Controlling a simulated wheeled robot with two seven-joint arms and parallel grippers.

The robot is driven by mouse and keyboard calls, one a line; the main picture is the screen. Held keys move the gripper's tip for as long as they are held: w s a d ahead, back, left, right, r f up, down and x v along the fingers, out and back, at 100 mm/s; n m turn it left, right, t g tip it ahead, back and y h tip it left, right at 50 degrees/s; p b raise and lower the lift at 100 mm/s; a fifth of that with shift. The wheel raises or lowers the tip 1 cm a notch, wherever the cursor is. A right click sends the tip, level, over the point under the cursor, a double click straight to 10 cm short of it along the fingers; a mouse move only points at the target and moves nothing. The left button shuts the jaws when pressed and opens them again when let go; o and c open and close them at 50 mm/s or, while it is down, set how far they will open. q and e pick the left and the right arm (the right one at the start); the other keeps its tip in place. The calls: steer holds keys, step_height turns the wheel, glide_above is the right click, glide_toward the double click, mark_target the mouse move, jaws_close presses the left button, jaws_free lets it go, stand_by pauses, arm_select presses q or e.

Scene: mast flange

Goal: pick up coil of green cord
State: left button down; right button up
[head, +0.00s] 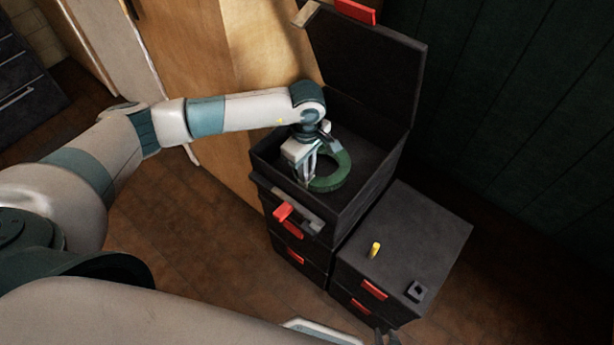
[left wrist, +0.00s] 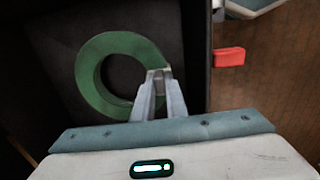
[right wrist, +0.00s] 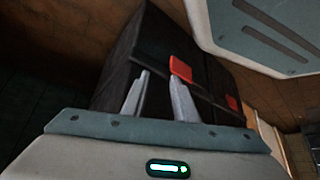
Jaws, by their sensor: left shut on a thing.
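The coil of green cord (head: 341,176) is a thick green ring inside the top compartment of a black lidded box (head: 375,200). In the left wrist view the coil (left wrist: 92,78) shows as a ring with its right side between my fingertips. My left gripper (head: 309,180) is shut on that side of the ring; its fingertips (left wrist: 158,76) pinch the cord. Whether the coil touches the compartment floor I cannot tell. My right gripper (head: 387,338) is at the bottom edge of the head view. In the right wrist view its fingers (right wrist: 160,80) are apart and empty.
The box's lid (head: 370,65) stands open at the back. A lower black cabinet (head: 430,225) with red handles stands to the right, bearing a small yellow item (head: 375,249) and a small dark square item (head: 417,291). A wooden panel (head: 190,45) rises behind my left arm.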

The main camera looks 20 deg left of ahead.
arm_select(q)
steer(key=shift+r+b, duration=0.5)
steer(key=shift+r, duration=2.5)
steer(key=shift+s+r+m, duration=0.1)
steer(key=shift+r+m, duration=0.3)
steer(key=s+a+r+m, duration=0.2)
steer(key=s+r+m, duration=0.7)
steer(key=r+m, duration=0.2)
steer(key=shift+a+r+m, duration=0.25)
steer(key=shift+a+m, duration=0.1)
steer(key=shift+m, duration=0.75)
